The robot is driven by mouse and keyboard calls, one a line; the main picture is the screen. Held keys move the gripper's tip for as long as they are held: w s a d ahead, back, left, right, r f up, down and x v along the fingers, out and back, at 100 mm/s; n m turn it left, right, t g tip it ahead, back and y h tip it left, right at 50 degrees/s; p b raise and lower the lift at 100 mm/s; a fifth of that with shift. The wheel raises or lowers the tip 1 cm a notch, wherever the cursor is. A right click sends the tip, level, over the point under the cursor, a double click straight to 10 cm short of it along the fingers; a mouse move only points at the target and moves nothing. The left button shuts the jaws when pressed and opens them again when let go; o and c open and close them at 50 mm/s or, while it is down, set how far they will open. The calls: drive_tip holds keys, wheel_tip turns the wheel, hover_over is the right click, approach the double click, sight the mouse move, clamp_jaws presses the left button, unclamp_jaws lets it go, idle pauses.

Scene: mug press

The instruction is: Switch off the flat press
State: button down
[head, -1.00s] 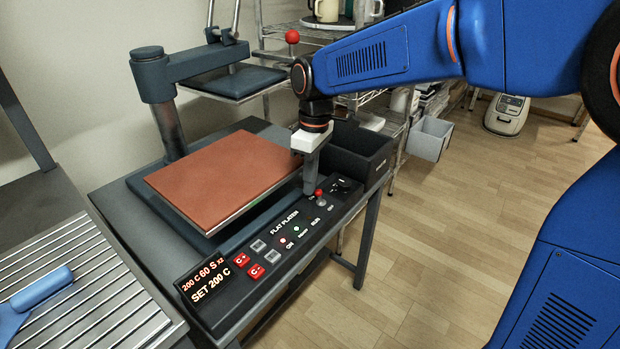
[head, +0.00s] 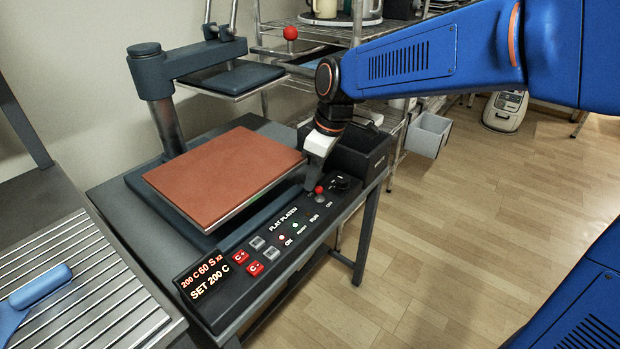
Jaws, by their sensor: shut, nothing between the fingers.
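The flat press has a brown-red platen pad (head: 222,175) and a raised upper plate (head: 230,78) swung back on its post. Its control panel (head: 300,244) slopes along the front. The display (head: 206,276) is lit and reads "200 C 60 S x2, SET 200 C". A small red-tipped switch (head: 319,190) stands near the panel's right end, with a dark round knob (head: 343,184) beyond it. My gripper (head: 311,188) is shut and empty, tilted, its tips close beside the red-tipped switch on its left. I cannot tell whether they touch it.
A black open bin (head: 362,160) sits at the press table's right end, close behind my gripper. A slatted metal surface (head: 85,280) with a blue-handled tool (head: 40,287) is at left. A wire shelf (head: 290,60) stands behind.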

drive_tip(key=shift+s+d+r+t+y, duration=0.15)
drive_tip(key=shift+s+d+t+y, duration=0.3)
drive_tip(key=shift+d+t+y, duration=0.35)
drive_tip(key=shift+w+a, duration=0.1)
drive_tip(key=shift+a, duration=0.25)
drive_tip(key=shift+r, duration=0.2)
drive_tip(key=shift+r, duration=0.6)
drive_tip(key=v, duration=1.7)
drive_tip(key=shift+d, duration=0.3)
drive_tip(key=shift+w+r, duration=0.1)
